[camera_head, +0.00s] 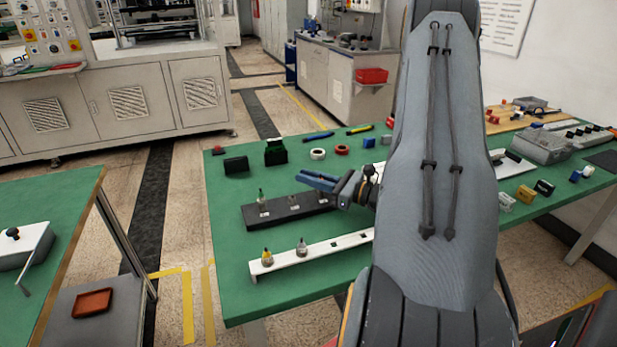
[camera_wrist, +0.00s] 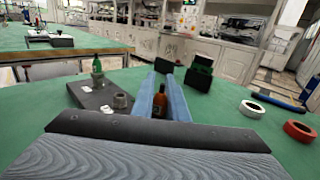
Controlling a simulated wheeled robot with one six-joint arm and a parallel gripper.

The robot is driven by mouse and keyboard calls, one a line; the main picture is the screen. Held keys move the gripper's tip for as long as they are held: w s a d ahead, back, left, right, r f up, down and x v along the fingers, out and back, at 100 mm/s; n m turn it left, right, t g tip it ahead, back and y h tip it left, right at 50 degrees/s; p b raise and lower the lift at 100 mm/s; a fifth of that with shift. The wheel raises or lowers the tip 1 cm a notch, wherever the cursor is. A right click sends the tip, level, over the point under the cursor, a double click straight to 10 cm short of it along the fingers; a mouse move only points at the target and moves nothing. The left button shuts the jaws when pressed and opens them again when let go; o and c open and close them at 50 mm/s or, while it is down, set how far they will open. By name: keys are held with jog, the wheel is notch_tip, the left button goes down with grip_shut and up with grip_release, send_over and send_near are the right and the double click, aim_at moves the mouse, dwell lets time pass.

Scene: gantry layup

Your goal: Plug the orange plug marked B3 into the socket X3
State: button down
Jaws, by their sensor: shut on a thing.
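My gripper (camera_head: 305,178) has blue fingers and is held above the black strip; it also shows in the wrist view (camera_wrist: 161,84). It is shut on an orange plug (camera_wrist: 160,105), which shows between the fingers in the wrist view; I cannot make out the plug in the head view. The mark B3 is not readable. A white strip (camera_head: 318,249) lies at the table's front with dark square openings, a yellow plug (camera_head: 267,258) and a grey plug (camera_head: 301,248) standing on it. Its right end is behind my arm. I cannot read which socket is X3.
The black strip (camera_head: 251,222) holds a green plug (camera_head: 262,200) and a small grey piece (camera_wrist: 121,100). Behind it on the green table (camera_head: 226,280) are black blocks (camera_head: 236,164), a white ring (camera_head: 318,154) and a red ring (camera_head: 342,149). The table's front left is clear.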

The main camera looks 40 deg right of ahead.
jog(key=shift+f, duration=0.25)
jog(key=c, duration=1.7)
grip_release()
jog(key=shift+o, duration=0.2)
notch_tip(320, 180, up, 10)
jog(key=b, duration=0.1)
jog(key=shift+s, duration=0.1)
